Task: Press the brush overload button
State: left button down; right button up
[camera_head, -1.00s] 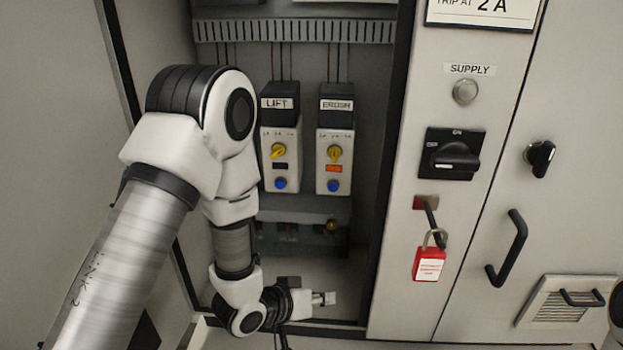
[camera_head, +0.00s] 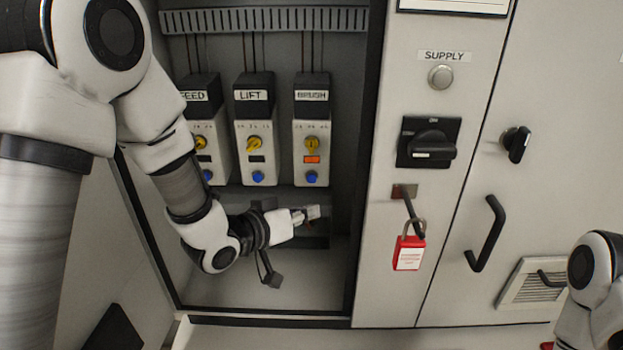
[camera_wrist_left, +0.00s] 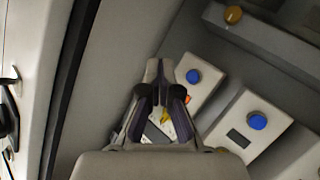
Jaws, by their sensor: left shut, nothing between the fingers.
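The brush overload unit (camera_head: 312,134) is the rightmost of three in the open cabinet, with a yellow knob, an orange flag (camera_head: 312,159) and a blue button (camera_head: 311,177) at its foot. My left gripper (camera_head: 313,212) is shut and empty, a little below that button and apart from it. In the left wrist view the shut fingertips (camera_wrist_left: 160,72) are just left of the brush unit's blue button (camera_wrist_left: 193,76). The fingers partly hide that unit's face. My right gripper is out of view.
The lift unit (camera_head: 254,152) and feed unit (camera_head: 208,152) stand to the left. The cabinet's right post carries a supply lamp (camera_head: 440,77), a black rotary switch (camera_head: 431,143) and a red padlock (camera_head: 409,252). A black handle (camera_head: 485,234) is farther right.

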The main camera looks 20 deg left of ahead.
aim_at(312, 179)
pick_arm(q)
jog(key=w+a+p, duration=0.1)
jog(key=w+a, duration=0.1)
jog(key=w, duration=0.5)
jog(key=shift+w, duration=0.2)
jog(key=shift+a, duration=0.1)
jog(key=shift+p, duration=0.3)
dwell(0.7)
jog(key=shift+w+a, duration=0.1)
jog(key=shift+w, duration=0.25)
jog(key=shift+w+a, duration=0.1)
jog(key=shift+w, duration=0.3)
dwell(0.6)
jog(key=shift+s, duration=0.1)
jog(key=shift+s+d, duration=0.25)
jog(key=shift+s, duration=0.45)
